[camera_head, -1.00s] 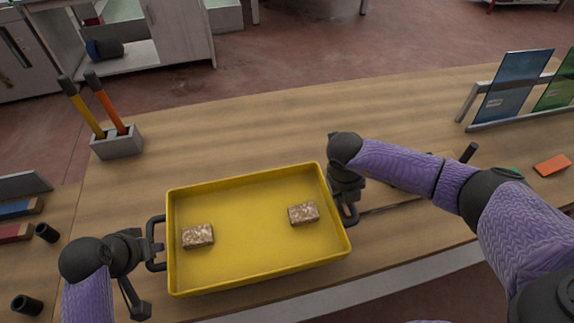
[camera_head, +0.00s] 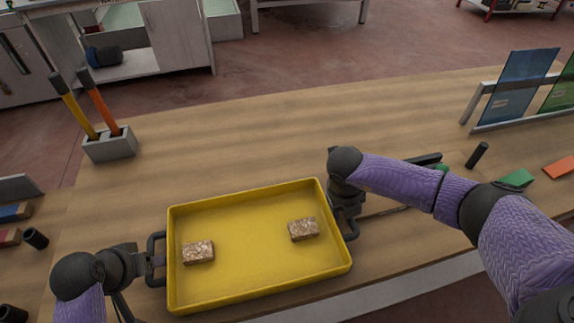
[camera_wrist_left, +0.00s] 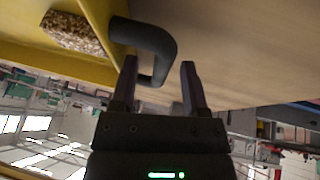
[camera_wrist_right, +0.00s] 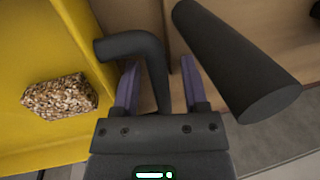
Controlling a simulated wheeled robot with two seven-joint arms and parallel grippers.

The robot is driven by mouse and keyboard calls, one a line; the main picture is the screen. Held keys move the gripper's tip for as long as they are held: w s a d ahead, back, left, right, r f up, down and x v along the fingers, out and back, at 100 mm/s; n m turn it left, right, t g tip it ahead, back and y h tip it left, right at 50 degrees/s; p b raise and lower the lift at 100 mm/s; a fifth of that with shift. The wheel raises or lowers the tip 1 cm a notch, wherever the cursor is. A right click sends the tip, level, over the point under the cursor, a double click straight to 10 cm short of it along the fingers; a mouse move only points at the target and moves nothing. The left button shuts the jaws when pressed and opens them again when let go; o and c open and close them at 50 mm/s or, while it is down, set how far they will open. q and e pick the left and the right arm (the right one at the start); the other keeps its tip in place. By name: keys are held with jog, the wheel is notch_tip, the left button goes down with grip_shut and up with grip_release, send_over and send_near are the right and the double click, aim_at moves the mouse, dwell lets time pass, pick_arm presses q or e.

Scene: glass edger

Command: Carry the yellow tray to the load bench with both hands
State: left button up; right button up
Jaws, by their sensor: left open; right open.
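The yellow tray (camera_head: 255,293) appears to rest on the wooden bench near its front edge, with two speckled brown blocks (camera_head: 198,252) (camera_head: 303,229) in it. My left gripper (camera_head: 150,262) is open at the tray's left dark handle. In the left wrist view the handle (camera_wrist_left: 150,38) reaches in between the open fingers (camera_wrist_left: 160,80). My right gripper (camera_head: 345,208) is open at the right handle, partly hidden by its own wrist. In the right wrist view that handle (camera_wrist_right: 135,45) passes between the spread fingers (camera_wrist_right: 160,88).
A grey holder (camera_head: 110,145) with two handled tools is at the back left. A rack with a blue pane (camera_head: 523,85) is at the back right. The bench (camera_head: 270,130) behind the tray is clear.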

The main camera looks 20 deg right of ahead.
jog(key=shift+r, duration=0.1)
pick_arm(q)
jog(key=v, duration=1)
jog(key=shift+s+r, duration=0.25)
jog(key=shift+r, duration=0.1)
pick_arm(e)
jog(key=v, duration=1.1)
jog(key=shift+r, duration=0.35)
pick_arm(q)
jog(key=shift+a, duration=0.1)
pick_arm(e)
jog(key=shift+a, duration=0.1)
